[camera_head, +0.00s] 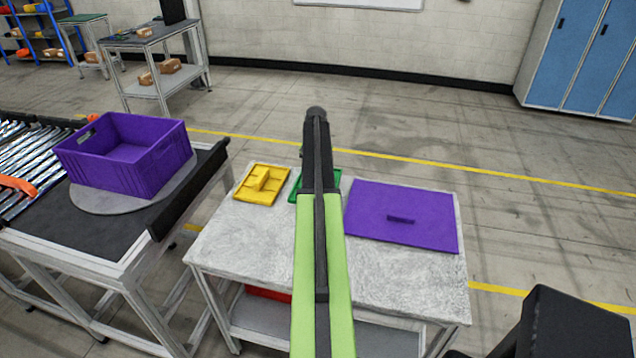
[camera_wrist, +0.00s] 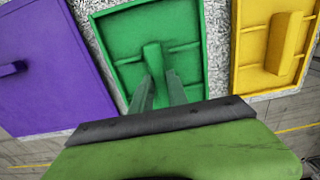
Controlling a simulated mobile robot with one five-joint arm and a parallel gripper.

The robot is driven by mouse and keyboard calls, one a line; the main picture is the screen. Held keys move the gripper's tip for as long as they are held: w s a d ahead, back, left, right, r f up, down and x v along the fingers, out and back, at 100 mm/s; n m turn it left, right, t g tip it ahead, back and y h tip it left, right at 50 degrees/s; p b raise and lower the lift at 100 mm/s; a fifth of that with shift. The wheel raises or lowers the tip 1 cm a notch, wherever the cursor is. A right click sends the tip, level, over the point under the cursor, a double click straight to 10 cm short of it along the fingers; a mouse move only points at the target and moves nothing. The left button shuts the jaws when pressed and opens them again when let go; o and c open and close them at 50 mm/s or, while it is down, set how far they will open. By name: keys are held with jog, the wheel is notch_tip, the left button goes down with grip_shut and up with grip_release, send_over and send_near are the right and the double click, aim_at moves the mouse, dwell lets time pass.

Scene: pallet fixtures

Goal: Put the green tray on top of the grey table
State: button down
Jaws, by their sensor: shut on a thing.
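The green tray (camera_wrist: 187,35) has a raised middle handle and low ribs. In the wrist view my gripper (camera_wrist: 160,88) has its two fingers closed on that handle. In the head view the green tray (camera_head: 334,174) is mostly hidden behind my arm, between the yellow tray and the purple lid. It is over the back part of the speckled grey table (camera_head: 232,247). I cannot tell whether it rests on the top or is held slightly above it. My fingertips are hidden in the head view.
A yellow tray (camera_head: 251,188) lies left of the green one, and a purple lid (camera_head: 420,208) lies right. A purple crate (camera_head: 147,174) stands on a round plate at the left. The front of the tabletop is clear. Blue lockers (camera_head: 575,50) stand at the back right.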

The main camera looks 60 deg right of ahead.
notch_tip(320, 180, down, 4)
jog(key=b, duration=0.2)
jog(key=shift+r+b, duration=0.1)
jog(key=shift+b, duration=0.3)
jog(key=shift+r, duration=0.2)
jog(key=shift+f, duration=0.15)
jog(key=c, duration=1.3)
grip_release()
notch_tip(320, 180, up, 12)
jog(key=p, duration=1.2)
